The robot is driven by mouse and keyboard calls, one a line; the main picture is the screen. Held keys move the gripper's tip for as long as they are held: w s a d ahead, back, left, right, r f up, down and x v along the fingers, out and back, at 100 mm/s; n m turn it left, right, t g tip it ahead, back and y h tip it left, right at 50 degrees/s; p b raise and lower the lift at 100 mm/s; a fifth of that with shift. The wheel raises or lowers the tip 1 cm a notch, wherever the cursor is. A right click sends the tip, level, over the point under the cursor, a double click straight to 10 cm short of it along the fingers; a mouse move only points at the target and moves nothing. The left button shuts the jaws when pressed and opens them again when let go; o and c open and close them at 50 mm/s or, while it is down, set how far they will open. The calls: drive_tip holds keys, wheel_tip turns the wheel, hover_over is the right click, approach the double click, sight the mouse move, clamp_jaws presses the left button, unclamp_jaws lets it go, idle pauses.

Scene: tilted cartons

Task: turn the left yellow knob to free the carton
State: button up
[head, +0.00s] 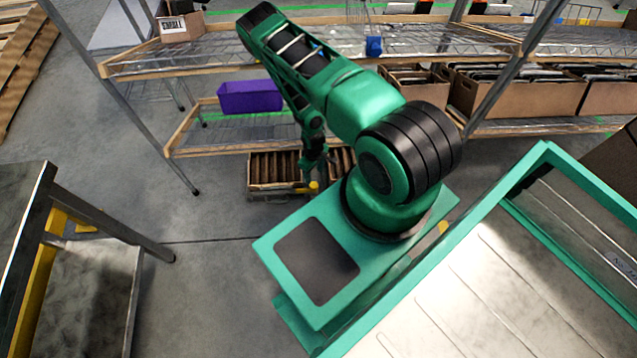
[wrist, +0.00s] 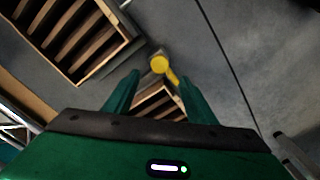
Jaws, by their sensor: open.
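A low brown slatted carton (head: 272,174) sits on the floor under the rack, with another part (head: 343,160) showing right of my gripper. A yellow knob (head: 313,187) is at the front of the carton, just below my gripper (head: 316,166). In the wrist view the yellow knob (wrist: 159,64), with a short yellow stem, appears between and just past the two green fingertips (wrist: 160,76). My gripper is open and empty; contact with the knob cannot be told. Slatted sections show at the upper left (wrist: 62,38) and between the fingers (wrist: 158,103).
A wire rack holds a purple bin (head: 250,96) on its lower shelf and brown boxes (head: 520,90) at the right. A rack post (head: 150,130) stands left of the carton. A metal table (head: 90,290) is at the lower left. The floor between them is clear.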

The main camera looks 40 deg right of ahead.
sight(314, 185)
wheel_tip(314, 185, down, 10)
drive_tip(key=shift+f, duration=0.2)
idle(0.3)
